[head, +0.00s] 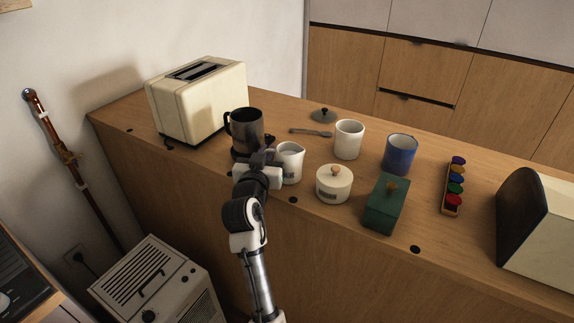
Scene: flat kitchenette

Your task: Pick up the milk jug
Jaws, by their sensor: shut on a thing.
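The milk jug (291,163) is a small white jug with a spout, upright on the wooden counter (250,197) near its front edge. My gripper (268,158) is at the jug's left side, shut on it. The fingertips and the jug's handle side are hidden behind my wrist. I cannot tell whether the jug's base touches the counter.
To the right are a lidded white pot (334,184), a white cup (348,139), a blue cup (399,154), a green box (384,208) and a capsule rack (453,187).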

